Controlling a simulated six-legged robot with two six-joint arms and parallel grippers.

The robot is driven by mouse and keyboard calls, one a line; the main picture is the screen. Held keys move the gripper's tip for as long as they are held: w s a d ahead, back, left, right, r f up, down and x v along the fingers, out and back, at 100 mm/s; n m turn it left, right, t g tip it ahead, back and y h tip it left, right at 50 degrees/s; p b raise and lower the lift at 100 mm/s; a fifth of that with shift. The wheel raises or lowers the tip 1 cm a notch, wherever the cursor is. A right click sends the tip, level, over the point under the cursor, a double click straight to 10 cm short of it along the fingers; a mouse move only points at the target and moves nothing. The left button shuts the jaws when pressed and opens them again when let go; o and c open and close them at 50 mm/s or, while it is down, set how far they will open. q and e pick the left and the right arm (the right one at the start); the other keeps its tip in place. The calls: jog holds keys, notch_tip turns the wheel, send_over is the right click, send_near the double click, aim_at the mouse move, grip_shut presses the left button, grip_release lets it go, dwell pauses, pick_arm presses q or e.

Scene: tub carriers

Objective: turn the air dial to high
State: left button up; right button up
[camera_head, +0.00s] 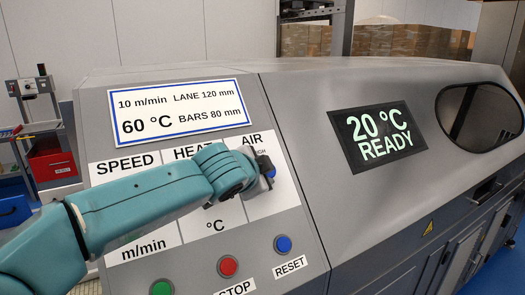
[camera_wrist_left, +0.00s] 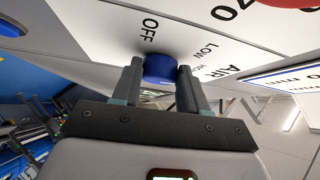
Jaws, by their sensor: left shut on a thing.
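The air dial is a blue knob on the white AIR panel (camera_head: 272,200) of the grey machine. In the head view only a bit of the dial (camera_head: 271,172) shows past my left gripper (camera_head: 263,169). In the left wrist view the dial (camera_wrist_left: 160,69) sits between the two dark fingers of my left gripper (camera_wrist_left: 160,75), which is shut on it. The OFF, LOW and AIR lettering shows around it there, with a partly covered word beside LOW. I cannot make out which mark the dial points to. My right gripper is not in view.
My left arm covers much of the SPEED and HEAT panels. Below are a green button (camera_head: 161,288), a red STOP button (camera_head: 228,266) and a blue RESET button (camera_head: 283,244). The screen (camera_head: 378,136) reads 20 °C READY. A sign (camera_head: 180,112) lists 10 m/min and 60 °C.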

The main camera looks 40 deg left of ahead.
pick_arm(q)
jog(key=shift+a+r+m+g+h+p, duration=0.3)
jog(key=shift+r+m+h+p, duration=0.4)
jog(key=shift+p, duration=0.4)
jog(key=shift+w+f+m+g, duration=0.15)
jog(key=shift+m+g, duration=0.15)
jog(key=shift+m, duration=0.2)
jog(key=shift+w+a+m+g+h+p, duration=0.1)
jog(key=shift+m+g+h+p, duration=0.6)
jog(key=shift+m, duration=0.8)
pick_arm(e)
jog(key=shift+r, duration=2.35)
pick_arm(q)
jog(key=o, duration=1.1)
jog(key=shift+f, duration=0.1)
jog(key=shift+c, duration=0.2)
jog(key=shift+h, duration=0.3)
jog(key=b+v, duration=0.1)
jog(key=v, duration=1.5)
jog(key=shift+r+b, duration=0.35)
jog(key=shift+b, duration=0.05)
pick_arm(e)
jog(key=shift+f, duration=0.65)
